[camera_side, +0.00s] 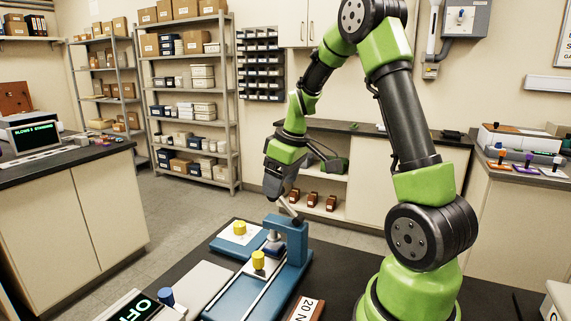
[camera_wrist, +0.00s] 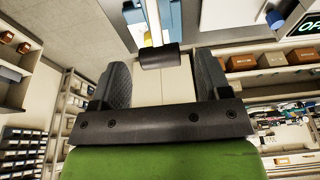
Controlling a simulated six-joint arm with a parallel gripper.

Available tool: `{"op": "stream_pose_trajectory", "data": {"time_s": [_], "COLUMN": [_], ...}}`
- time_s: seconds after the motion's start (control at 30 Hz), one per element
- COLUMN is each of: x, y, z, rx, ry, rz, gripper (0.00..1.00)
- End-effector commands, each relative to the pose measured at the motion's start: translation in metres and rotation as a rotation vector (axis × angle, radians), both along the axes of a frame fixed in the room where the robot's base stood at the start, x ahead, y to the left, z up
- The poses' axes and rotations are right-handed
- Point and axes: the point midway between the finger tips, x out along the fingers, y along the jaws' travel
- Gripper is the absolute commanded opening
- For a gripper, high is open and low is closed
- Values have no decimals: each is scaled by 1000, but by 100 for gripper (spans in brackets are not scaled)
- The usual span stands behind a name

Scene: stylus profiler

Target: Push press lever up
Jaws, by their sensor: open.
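The blue press (camera_side: 298,240) stands on the dark bench in the side view, below my gripper. Its lever (camera_side: 291,210) is a short rod sloping from the top of the press up toward my gripper (camera_side: 284,197). In the wrist view the lever's dark cylindrical grip (camera_wrist: 160,57) ends a pale rod and lies across the gap between my fingertips. My gripper (camera_wrist: 162,76) is open, with visible room on both sides of the grip. Whether a finger touches the lever I cannot tell.
A display reading OFF (camera_side: 134,307) and a blue knob (camera_side: 166,296) are at the front left. A 20 N label (camera_side: 306,310) lies in front. Shelves stand well behind.

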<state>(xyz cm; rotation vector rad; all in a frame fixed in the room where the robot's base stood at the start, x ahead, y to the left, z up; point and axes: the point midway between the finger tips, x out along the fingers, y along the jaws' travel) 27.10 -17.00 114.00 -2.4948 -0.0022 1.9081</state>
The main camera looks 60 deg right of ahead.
Motion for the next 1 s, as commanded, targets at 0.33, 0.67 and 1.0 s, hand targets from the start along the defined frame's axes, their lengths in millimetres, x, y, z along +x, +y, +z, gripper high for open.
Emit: {"op": "stream_pose_trajectory", "data": {"time_s": [0.33, 0.67, 1.0], "x": [-17, -23, -22], "y": [-1, 0, 0], "z": [65, 79, 79], "rx": [-4, 0, 0], "ry": [-3, 3, 2], "rz": [-2, -2, -1], "gripper": [70, 70, 70]}}
